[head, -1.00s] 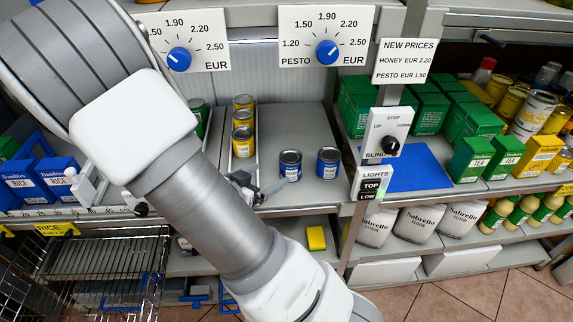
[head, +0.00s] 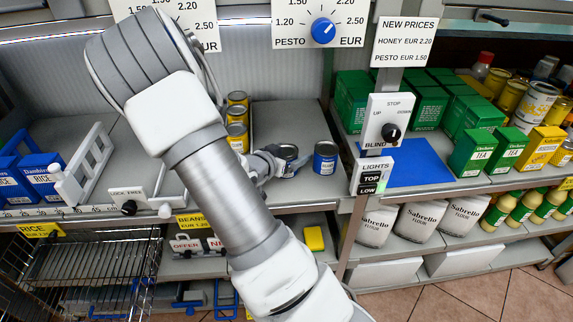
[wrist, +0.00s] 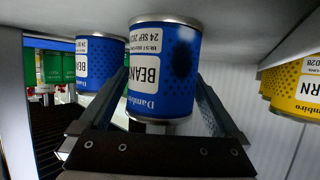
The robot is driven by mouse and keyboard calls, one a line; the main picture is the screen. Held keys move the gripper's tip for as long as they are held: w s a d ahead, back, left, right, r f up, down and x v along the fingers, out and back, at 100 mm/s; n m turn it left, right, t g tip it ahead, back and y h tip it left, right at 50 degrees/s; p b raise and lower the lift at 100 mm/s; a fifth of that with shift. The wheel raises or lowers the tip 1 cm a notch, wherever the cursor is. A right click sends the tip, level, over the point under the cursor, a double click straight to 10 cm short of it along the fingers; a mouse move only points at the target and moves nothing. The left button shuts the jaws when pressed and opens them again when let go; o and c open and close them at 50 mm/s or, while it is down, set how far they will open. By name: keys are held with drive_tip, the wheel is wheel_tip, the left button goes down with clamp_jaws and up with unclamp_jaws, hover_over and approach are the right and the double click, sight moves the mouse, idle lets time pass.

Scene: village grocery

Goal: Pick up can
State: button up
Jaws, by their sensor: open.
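Two blue bean cans stand upright on the middle shelf in the head view. The left can (head: 288,153) is partly covered by my gripper (head: 268,164), and the right can (head: 326,158) stands clear beside it. In the wrist view the picture is upside down. One blue can (wrist: 165,62) fills the middle, with the fingers of my gripper (wrist: 163,88) on either side of it. The gripper is open, and I cannot tell whether a finger touches the can. The other blue can (wrist: 97,68) shows outside the left finger.
Several yellow cans (head: 237,116) stand in a row behind and left of my gripper; yellow cans also show at the right of the wrist view (wrist: 292,90). A sign post (head: 385,135) with switches stands to the right. The blue mat (head: 405,165) beyond it is bare.

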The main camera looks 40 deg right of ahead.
drive_tip(key=shift+w+d+f, duration=0.2)
drive_tip(key=shift+d+f, duration=0.05)
drive_tip(key=shift+d, duration=0.25)
drive_tip(key=c, duration=1.4)
drive_tip(key=shift+r, duration=0.1)
drive_tip(key=shift+r, duration=0.1)
